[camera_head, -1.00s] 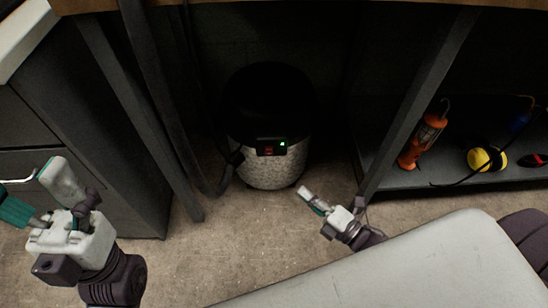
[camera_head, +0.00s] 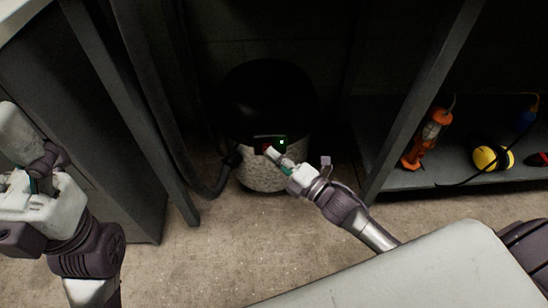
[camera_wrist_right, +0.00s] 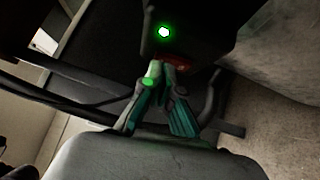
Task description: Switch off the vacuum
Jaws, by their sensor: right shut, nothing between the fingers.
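The vacuum (camera_head: 268,178) stands on the floor under the bench, with a black lid and a speckled grey drum. Its dark control panel has a lit green light (camera_head: 283,142) and a red switch (camera_head: 265,148). My right gripper (camera_head: 272,153) is shut and empty, with its fingertips at the red switch and partly covering it. In the right wrist view the fingertips (camera_wrist_right: 163,68) are right at the red switch (camera_wrist_right: 196,62), below the green light (camera_wrist_right: 164,32); I cannot tell whether they touch. My left gripper (camera_head: 25,150) is open at the left edge, partly cut off.
Bench legs stand on both sides of the vacuum, and a dark hose (camera_head: 205,190) runs to its left. A shelf (camera_head: 400,178) at right holds an orange work lamp (camera_head: 427,140) and yellow ear muffs (camera_head: 487,158). A dark cabinet (camera_head: 110,195) stands at left.

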